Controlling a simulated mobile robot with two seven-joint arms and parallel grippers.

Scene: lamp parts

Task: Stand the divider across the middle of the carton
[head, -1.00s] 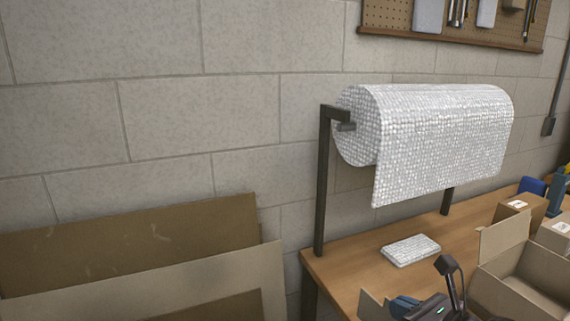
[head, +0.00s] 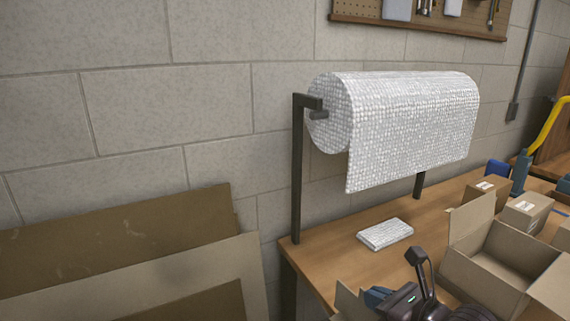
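The open carton (head: 490,268) stands on the bench at the lower right, with flaps raised and its visible inside bare. My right gripper (head: 418,262) shows at the bottom edge, left of the carton and apart from its opening. My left gripper is out of view.
A folded bubble-wrap pad (head: 385,234) lies on the bench. Small closed boxes (head: 527,209) and a blue tool (head: 521,172) stand behind the carton. Large cardboard sheets (head: 120,245) lean at left.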

